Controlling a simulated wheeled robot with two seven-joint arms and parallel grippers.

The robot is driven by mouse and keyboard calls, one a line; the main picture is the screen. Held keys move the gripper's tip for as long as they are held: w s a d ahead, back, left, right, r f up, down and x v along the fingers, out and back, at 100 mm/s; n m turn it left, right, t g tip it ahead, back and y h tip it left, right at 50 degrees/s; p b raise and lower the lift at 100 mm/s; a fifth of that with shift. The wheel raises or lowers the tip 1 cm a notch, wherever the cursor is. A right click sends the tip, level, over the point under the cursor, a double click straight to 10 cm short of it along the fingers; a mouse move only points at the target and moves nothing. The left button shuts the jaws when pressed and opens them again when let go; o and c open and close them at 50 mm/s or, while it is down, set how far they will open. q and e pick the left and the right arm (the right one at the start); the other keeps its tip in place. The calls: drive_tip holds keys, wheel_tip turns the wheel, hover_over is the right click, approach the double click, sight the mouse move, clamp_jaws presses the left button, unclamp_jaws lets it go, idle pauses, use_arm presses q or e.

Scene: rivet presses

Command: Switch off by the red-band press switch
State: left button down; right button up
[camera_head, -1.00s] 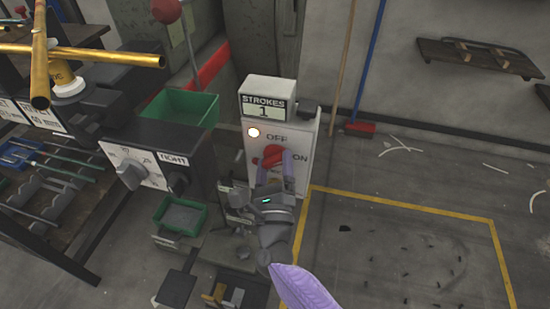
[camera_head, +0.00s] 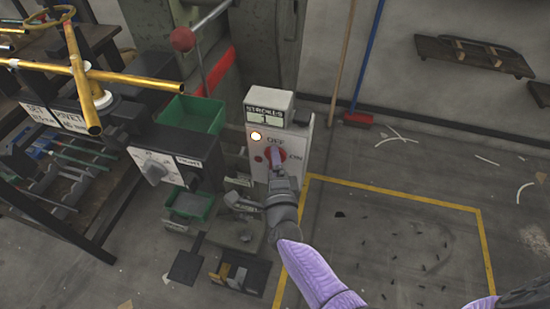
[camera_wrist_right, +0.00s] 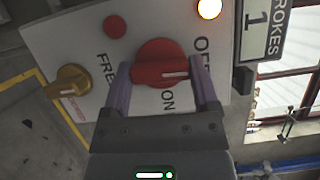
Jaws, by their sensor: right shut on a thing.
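The switch box (camera_head: 261,172) has a light grey panel with OFF above its red rotary knob (camera_head: 278,151) and ON to the right. In the right wrist view, the red knob (camera_wrist_right: 158,60) sits between the two fingers of my right gripper (camera_wrist_right: 165,85), which is shut on it. The knob's white mark points between OFF and ON, nearer OFF; its exact setting is hard to tell. In the head view my right gripper (camera_head: 277,160) partly covers the knob. A lamp (camera_wrist_right: 209,8) on the panel glows. My left gripper is out of view.
A STROKES counter (camera_head: 268,109) reading 1 tops the box. A yellow-brown knob (camera_wrist_right: 68,84) and a small red button (camera_wrist_right: 115,26) are on the same panel. Another control box (camera_head: 180,145) and green bins (camera_head: 194,114) stand left. Yellow-lined floor (camera_head: 385,192) at right is open.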

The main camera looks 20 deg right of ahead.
drive_tip(key=shift+n+p, duration=0.3)
drive_tip(key=shift+n, duration=0.2)
drive_tip(key=o, duration=1.1)
drive_tip(key=shift+a, duration=0.1)
drive_tip(key=shift+s, duration=0.15)
